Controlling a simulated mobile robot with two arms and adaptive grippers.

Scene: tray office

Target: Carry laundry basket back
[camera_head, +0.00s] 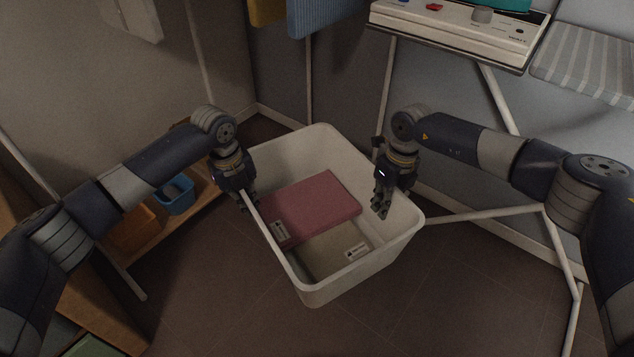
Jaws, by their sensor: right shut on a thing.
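The white laundry basket (348,283) is in the middle of the head view, above or on the brown floor; I cannot tell which. Inside it lie a folded pink cloth (318,205) and a folded beige cloth (325,248), each with a small white label. My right gripper (381,208) is at the basket's right wall, shut on its rim, with a finger showing on the inner side. My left gripper (247,201) is at the left rim. Its fingertips are dark and partly overlap the rim, so I cannot tell whether they grip it.
A wooden shelf at left holds a blue bin (175,195) and an orange bin (132,228). White rack legs (490,214) stand close to the basket's right. A white panelled appliance (455,32) and a striped board (588,62) are above. Floor in front is clear.

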